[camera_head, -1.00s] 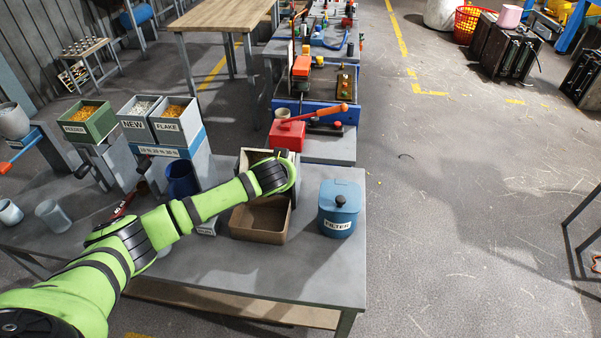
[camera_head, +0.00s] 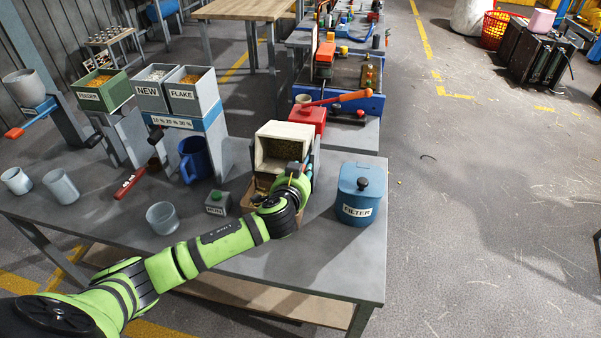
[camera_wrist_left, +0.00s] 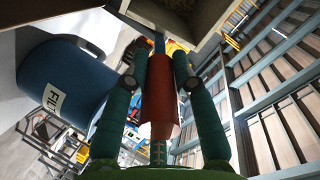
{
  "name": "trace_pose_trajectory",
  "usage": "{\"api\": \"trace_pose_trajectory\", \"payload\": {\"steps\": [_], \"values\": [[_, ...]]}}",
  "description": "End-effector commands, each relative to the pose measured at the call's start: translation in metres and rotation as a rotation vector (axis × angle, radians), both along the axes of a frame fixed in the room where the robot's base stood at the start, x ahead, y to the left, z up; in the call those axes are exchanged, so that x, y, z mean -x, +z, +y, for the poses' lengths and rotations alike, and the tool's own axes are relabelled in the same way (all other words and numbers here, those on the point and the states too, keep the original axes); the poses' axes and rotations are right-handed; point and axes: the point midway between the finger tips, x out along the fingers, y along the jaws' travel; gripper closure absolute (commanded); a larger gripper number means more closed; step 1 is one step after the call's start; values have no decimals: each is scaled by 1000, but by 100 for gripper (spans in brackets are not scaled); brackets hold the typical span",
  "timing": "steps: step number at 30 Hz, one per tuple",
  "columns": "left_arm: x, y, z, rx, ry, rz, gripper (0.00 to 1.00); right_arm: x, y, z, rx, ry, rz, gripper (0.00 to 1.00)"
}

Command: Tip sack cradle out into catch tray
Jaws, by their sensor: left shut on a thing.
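The sack cradle (camera_head: 286,136) is a pale box at the right part of the grey table, tipped so its open mouth faces me. Grainy brownish material shows inside it. Below it is the brown catch tray (camera_head: 258,183), largely hidden by my arm; some yellowish material seems to show at its left. My left gripper (camera_head: 299,171) is at the cradle's lower right side. In the left wrist view its fingers (camera_wrist_left: 159,95) are shut on a red handle (camera_wrist_left: 158,112), and part of a box edge shows above. My right gripper is not in view.
A blue FILTER canister (camera_head: 360,193) stands close to the right of the arm. To the left are a grey button box (camera_head: 217,203), a blue jug (camera_head: 194,160), a clear cup (camera_head: 162,217) and the NEW and FLAKE bins (camera_head: 170,92). The table's front right is clear.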

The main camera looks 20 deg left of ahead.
Motion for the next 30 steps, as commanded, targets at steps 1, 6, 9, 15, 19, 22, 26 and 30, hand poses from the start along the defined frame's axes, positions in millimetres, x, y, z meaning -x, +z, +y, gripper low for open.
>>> {"api": "trace_pose_trajectory", "payload": {"steps": [1, 6, 9, 15, 19, 22, 26, 30], "values": [[0, 1, 1, -1, 3, -1, 100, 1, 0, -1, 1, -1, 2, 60], [0, 1, 1, -1, 3, -1, 100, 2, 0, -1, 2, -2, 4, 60], [0, 1, 1, -1, 3, -1, 50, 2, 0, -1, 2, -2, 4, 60], [0, 1, 1, -1, 2, 0, 50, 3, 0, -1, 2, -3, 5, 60], [1, 1, 0, 0, 1, 0, 50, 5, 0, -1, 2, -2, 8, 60], [6, 3, -2, 1, -1, -1, 50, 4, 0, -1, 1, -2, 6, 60], [24, 7, -5, 2, -1, 1, 50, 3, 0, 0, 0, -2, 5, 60], [50, 16, -11, 1, -2, 1, 50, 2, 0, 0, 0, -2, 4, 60]]}}
